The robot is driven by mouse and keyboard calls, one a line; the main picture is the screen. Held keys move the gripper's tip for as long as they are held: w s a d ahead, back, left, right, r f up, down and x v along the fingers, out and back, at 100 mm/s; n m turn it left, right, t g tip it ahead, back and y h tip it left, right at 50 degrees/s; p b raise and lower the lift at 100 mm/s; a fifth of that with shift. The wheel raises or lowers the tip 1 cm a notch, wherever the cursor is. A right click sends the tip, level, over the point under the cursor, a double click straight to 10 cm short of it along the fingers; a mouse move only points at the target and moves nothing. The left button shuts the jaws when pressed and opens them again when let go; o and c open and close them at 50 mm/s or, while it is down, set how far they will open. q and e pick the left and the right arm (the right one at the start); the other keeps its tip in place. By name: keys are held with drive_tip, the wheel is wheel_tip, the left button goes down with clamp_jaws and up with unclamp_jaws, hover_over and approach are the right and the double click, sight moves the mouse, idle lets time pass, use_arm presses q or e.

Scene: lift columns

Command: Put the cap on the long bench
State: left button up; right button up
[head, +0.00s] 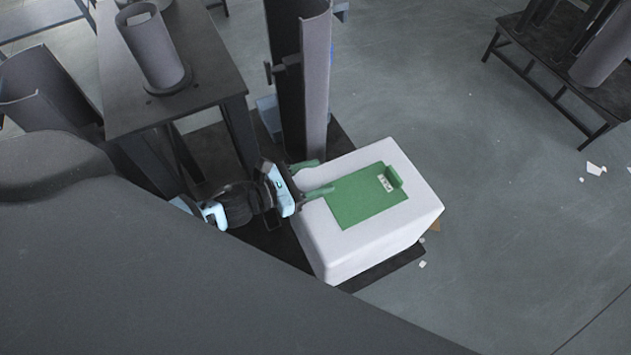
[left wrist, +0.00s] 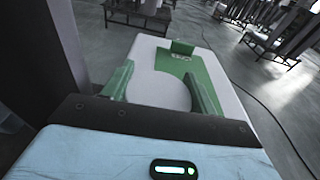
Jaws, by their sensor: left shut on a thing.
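The cap (left wrist: 158,88) shows in the left wrist view as a pale, round disc between my green fingertips. My left gripper (head: 312,179) is shut on it, and both fingers also show in the left wrist view (left wrist: 161,90). In the head view the cap cannot be made out clearly. The gripper is at the left edge of a white block (head: 375,242) with a green plate (head: 358,205) on top. A dark bench (head: 540,72) stands at the upper right; I cannot tell whether it is the long bench. My right gripper is not in view.
A dark table (head: 205,85) with an upright grey cylinder (head: 155,50) stands at the left. A tall grey column (head: 315,80) rises behind the white block. The floor between the block and the bench is mostly clear, with small pale scraps (head: 594,168).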

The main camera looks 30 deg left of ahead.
use_arm(q)
drive_tip(key=shift+f, duration=1.15)
drive_tip(key=shift+f, duration=0.1)
drive_tip(key=shift+f+b, duration=0.15)
drive_tip(key=shift+b, duration=0.25)
drive_tip(key=o, duration=1.2)
drive_tip(key=shift+r, duration=0.2)
drive_tip(key=shift+s+a+r, duration=0.1)
drive_tip(key=shift+s, duration=0.05)
drive_tip(key=v, duration=1.1)
drive_tip(key=shift+s+a, duration=0.2)
drive_tip(key=shift+s, duration=0.05)
